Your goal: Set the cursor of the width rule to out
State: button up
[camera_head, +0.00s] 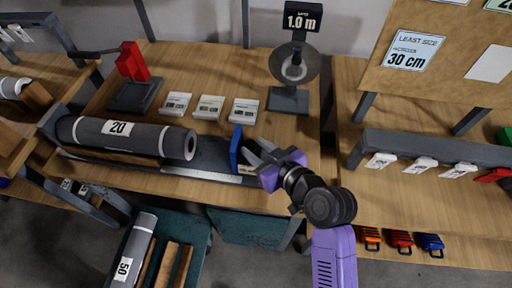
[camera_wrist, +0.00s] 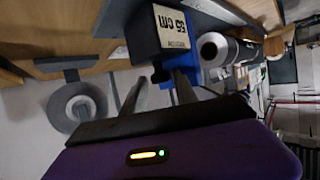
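The width rule (camera_head: 205,176) runs along the front of the left bench. Its blue cursor (camera_head: 236,149) stands upright just right of the end of a grey roll marked 20 (camera_head: 150,138). My gripper (camera_head: 259,154) is at the right side of the cursor. Its fingers (camera_wrist: 157,92) are apart in the wrist view, with the dark piece near the gap. I cannot tell whether they touch it.
Several white label cards (camera_head: 209,107) lie behind the roll. A red-topped stand (camera_head: 132,63) is at the back left, and a grey disc stand marked 1.0 m (camera_head: 290,99) is behind my gripper. A bin with a roll marked 50 (camera_head: 134,247) is below the bench.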

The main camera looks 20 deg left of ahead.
jog(key=shift+d, duration=0.1)
jog(key=v, duration=0.7)
jog(key=shift+s+d+r+b, duration=0.2)
jog(key=shift+d+b, duration=0.05)
jog(key=shift+b, duration=0.15)
jog(key=w+d+r+m+t, duration=0.2)
jog(key=w+r+m+t, duration=0.1)
jog(key=w+r, duration=0.1)
jog(key=s+d+f+m+t+h, duration=0.1)
jog(key=s+d+m+t+h, duration=0.2)
jog(key=d, duration=0.5)
jog(key=s+d+m+t+h, duration=0.3)
jog(key=s+d, duration=0.1)
jog(key=d, duration=0.3)
jog(key=s+d+f+m+h, duration=0.1)
jog(key=s+d, duration=0.4)
jog(key=s, duration=0.7)
jog(key=s+d+m+g+h, duration=0.1)
jog(key=s+d+h, duration=0.3)
jog(key=s, duration=0.9)
jog(key=shift+d+f+m+h, duration=0.3)
jog(key=shift+d+f, duration=0.1)
jog(key=shift+d, duration=0.8)
